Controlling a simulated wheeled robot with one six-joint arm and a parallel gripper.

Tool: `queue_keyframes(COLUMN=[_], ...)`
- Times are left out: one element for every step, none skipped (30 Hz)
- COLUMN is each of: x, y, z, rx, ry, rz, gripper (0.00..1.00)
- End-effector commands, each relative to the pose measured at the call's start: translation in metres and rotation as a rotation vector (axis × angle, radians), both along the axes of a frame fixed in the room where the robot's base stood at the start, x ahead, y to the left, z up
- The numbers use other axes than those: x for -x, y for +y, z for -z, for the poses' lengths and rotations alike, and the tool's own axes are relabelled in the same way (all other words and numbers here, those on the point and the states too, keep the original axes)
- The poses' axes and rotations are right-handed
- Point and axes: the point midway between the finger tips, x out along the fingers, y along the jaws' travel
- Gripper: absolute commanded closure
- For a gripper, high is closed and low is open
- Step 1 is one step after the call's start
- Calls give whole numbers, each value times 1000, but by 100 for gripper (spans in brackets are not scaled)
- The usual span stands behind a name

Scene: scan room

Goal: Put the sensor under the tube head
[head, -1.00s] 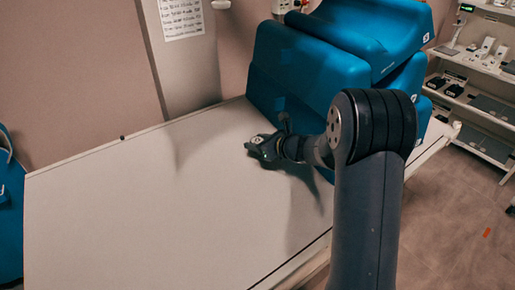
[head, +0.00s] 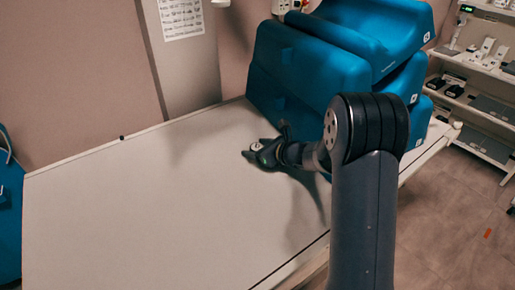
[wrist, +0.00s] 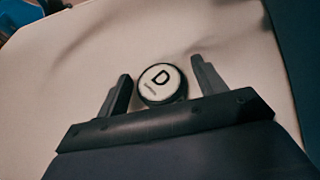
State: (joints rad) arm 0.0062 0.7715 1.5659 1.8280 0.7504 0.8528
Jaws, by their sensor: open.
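A round white sensor with a dark rim and a black letter D (wrist: 162,83) lies on the pale table top in the wrist view. My gripper (wrist: 162,82) is open, with one finger on each side of the sensor. Narrow gaps show between the sensor and the fingers, and nothing is gripped. In the head view my gripper (head: 254,156) is low over the table (head: 130,200), in front of the blue pads. I cannot make out the tube head; only the bottom of a white part (head: 220,3) shows at the top edge.
Blue foam pads (head: 310,75) are stacked at the table's far right end, close behind my gripper. A grey column with a paper chart (head: 181,18) stands behind the table. White shelves (head: 480,75) are at the right. The table's left half is clear.

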Motion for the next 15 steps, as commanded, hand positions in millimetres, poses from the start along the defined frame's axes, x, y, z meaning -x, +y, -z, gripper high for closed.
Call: queue_keyframes(x=[0,0,0,0,0,0,3,6,11,14,19,24,29,33,40], y=[0,0,0,0,0,0,-4,-7,-12,-16,-20,-26,-31,-36,-42], z=[0,0,-1,-2,-4,-6,-6,-7,-10,-13,-14,-18,-21,-24,-27], rx=[0,0,0,0,0,0,0,0,0,0,0,0,0,1,1], ry=[0,0,0,0,0,0,-1,-1,-1,-2,-1,-3,-3,-3,-2], rz=[0,0,0,0,0,0,2,2,2,4,4,3,5,4,5], gripper=[34,34,34,34,34,34,34,34,34,34,34,34,34,34,34])
